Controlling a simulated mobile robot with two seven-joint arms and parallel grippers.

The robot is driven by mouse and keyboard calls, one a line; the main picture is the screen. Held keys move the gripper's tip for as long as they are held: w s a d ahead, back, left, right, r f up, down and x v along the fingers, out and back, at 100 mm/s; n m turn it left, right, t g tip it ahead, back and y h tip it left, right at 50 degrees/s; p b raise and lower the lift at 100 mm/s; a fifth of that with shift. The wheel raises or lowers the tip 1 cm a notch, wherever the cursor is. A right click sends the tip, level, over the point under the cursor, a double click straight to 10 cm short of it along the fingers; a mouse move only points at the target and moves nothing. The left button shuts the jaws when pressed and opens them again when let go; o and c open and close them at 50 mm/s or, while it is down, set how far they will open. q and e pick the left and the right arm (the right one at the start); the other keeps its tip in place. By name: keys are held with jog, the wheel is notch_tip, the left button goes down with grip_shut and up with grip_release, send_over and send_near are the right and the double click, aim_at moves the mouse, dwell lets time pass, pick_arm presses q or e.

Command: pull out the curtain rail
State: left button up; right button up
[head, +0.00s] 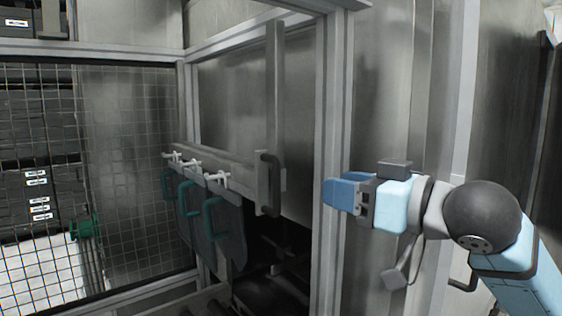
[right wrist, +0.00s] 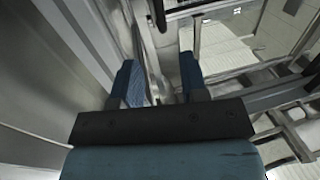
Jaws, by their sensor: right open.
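The curtain rail (head: 222,165) is a grey bar inside the metal frame in the middle of the head view. Dark curtains (head: 228,235) with teal loops hang below it from white hooks. A dark upright handle (head: 272,185) sits at its near right end. My right gripper (head: 345,190) is to the right of the handle, apart from it, at about the same height in the picture, beside the frame post. Its blue fingers point left. In the right wrist view the two fingers (right wrist: 160,82) stand apart with nothing held between them. My left gripper is not in view.
A grey frame post (head: 328,150) stands between the handle and my right gripper in the head view. A wire mesh panel (head: 95,180) is at the left. A metal wall (head: 410,90) is behind my right arm. The space below the curtains is dark.

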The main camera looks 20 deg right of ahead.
aim_at(279, 176)
jog(key=p+x, duration=0.3)
jog(key=x, duration=0.8)
jog(key=shift+w+a+r, duration=0.1)
jog(key=shift+w+a, duration=0.1)
jog(key=shift+a, duration=0.1)
jog(key=shift+w, duration=0.15)
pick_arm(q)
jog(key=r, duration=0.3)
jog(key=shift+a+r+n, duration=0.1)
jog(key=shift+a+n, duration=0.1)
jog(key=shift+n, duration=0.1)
pick_arm(e)
grip_shut()
